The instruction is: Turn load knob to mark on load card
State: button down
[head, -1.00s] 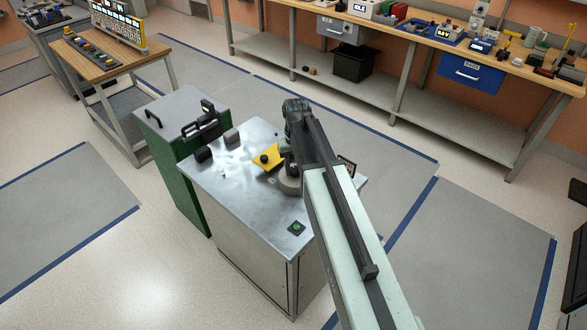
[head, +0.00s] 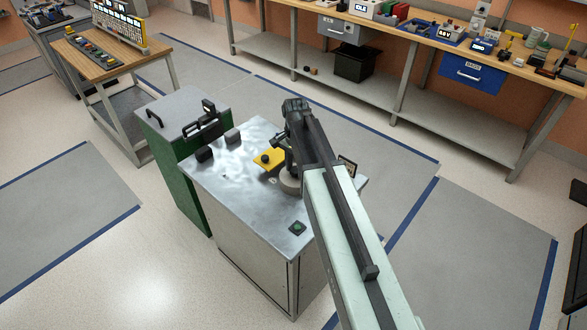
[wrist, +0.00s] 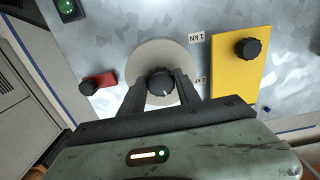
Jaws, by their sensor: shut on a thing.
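A black round knob (wrist: 159,82) with a white pointer line sits on a pale grey disc (wrist: 140,57) on the metal cabinet top. My gripper (wrist: 160,88) is shut on this knob, one dark finger on each side. In the head view the disc (head: 290,184) shows beside my arm, and the knob is mostly hidden by my gripper (head: 284,162). Two small white labels, an upper label (wrist: 197,39) and a lower label (wrist: 201,79), lie right of the disc. I cannot tell which card is the load card; a small dark-framed card (head: 348,166) stands behind my arm.
A yellow plate (wrist: 228,82) with another black knob (wrist: 248,47) lies right of the disc. A red piece with a black knob (wrist: 88,87) is at left. A green button (head: 297,227) is near the cabinet's front edge. A green cabinet (head: 179,169) adjoins.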

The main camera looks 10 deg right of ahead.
aim_at(295, 170)
jog(key=shift+m, duration=1.6)
jog(key=c, duration=0.9)
grip_release()
jog(key=shift+r, duration=0.1)
notch_tip(295, 170, up, 8)
jog(key=p, duration=0.8)
jog(key=shift+f, duration=0.2)
